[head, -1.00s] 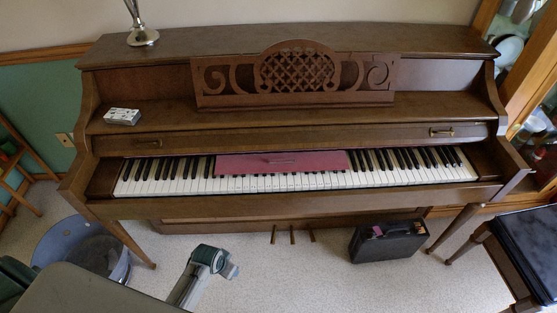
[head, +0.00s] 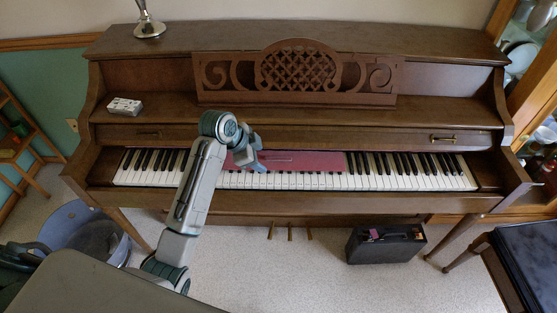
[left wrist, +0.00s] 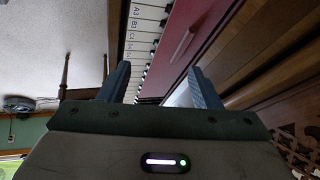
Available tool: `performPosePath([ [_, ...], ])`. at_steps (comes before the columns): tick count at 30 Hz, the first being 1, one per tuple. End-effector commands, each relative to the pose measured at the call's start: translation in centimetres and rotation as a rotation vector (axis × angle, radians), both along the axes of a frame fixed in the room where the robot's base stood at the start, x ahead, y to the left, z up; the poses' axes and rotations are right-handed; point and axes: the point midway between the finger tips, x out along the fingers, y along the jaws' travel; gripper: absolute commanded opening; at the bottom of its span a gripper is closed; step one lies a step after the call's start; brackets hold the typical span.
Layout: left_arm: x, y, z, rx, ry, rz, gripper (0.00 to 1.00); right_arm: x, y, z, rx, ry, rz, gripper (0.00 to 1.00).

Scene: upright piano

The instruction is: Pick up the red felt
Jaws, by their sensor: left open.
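The red felt (head: 322,161) is a long strip lying along the back of the white and black piano keys (head: 420,178). A thin, pale raised piece (head: 281,160) shows on its top. In the left wrist view the felt (left wrist: 201,24) lies beyond the fingers, with the thin piece (left wrist: 182,43) on it. My left gripper (head: 249,160) is open and empty over the felt's left part, and hides some of it. Its fingers (left wrist: 160,84) are spread apart in the left wrist view. I cannot tell the gap to the felt. My right gripper is not in view.
The wooden music stand (head: 298,78) rises behind the keys. A small white box (head: 124,106) sits on the ledge at left. A blue-grey bin (head: 78,222) and a black case (head: 385,245) stand on the floor. A dark-topped bench (head: 530,255) is at right.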

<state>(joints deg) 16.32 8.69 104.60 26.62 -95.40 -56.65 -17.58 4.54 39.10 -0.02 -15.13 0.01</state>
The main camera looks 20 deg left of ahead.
Motion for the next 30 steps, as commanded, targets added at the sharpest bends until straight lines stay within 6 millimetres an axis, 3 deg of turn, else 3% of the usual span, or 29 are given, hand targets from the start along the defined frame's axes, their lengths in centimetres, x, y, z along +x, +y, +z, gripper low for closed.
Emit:
performPosePath([
  [5, 2.3, -0.3, 1.2, -0.001, -0.028, -0.068, 0.58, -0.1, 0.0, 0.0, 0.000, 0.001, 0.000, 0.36],
  [30, 6.3, -3.1, -7.7, 0.000, -0.032, -0.073, 0.58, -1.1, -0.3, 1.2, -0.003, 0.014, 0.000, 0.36],
])
